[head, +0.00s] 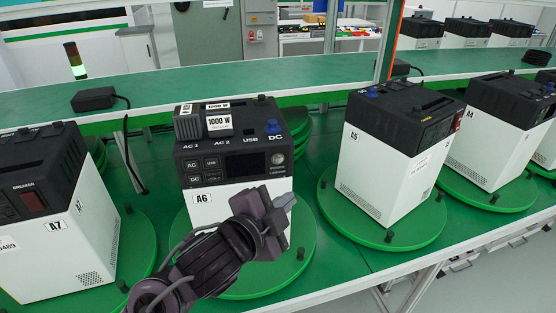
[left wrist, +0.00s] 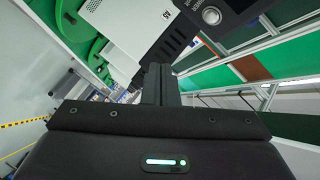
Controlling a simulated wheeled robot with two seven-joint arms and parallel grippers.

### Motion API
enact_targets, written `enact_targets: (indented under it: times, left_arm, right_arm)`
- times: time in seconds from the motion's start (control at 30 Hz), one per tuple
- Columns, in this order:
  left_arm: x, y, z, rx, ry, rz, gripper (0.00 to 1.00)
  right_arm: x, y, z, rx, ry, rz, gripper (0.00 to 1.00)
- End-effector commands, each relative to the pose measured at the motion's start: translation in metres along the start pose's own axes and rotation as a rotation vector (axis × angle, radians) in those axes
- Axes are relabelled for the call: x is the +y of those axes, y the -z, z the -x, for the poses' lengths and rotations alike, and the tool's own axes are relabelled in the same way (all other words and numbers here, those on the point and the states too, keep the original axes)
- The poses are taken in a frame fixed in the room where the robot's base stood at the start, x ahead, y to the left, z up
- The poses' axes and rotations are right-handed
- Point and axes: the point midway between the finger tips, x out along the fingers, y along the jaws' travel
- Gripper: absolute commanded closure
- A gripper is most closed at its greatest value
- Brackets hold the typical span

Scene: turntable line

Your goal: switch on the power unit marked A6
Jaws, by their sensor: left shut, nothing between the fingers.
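The power unit marked A6 (head: 228,192) stands upright on a green turntable disc (head: 310,245) in the middle of the head view. Its black front panel has a dark display (head: 245,164), AC, USB and DC buttons, and a round silver button (head: 278,158) at the right. My left gripper (head: 284,198) is shut and empty in front of the white lower front, below the round button. In the left wrist view, the shut fingers (left wrist: 159,82) point toward a white and black unit (left wrist: 135,25) with a round silver button (left wrist: 211,15). My right gripper is out of view.
Unit A7 (head: 90,240) stands at the left; A5 (head: 375,175) and A4 (head: 490,140) stand to the right on their own discs. A grey block (head: 187,124) and a 1000 W tag (head: 219,122) are on top of A6. A black adapter (head: 93,99) lies on the rear ledge.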

Motion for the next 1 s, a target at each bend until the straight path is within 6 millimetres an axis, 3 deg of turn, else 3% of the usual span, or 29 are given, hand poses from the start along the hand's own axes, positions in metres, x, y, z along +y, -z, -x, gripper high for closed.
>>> enact_targets:
  times: [0.53,1.0]
  left_arm:
    - [-0.007,0.005,-0.001,0.016,0.007,-0.023,1.00]
    - [-0.039,-0.024,-0.043,0.015,0.006,-0.022,1.00]
  right_arm:
    - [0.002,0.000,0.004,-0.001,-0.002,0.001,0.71]
    - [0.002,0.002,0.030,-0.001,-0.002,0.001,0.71]
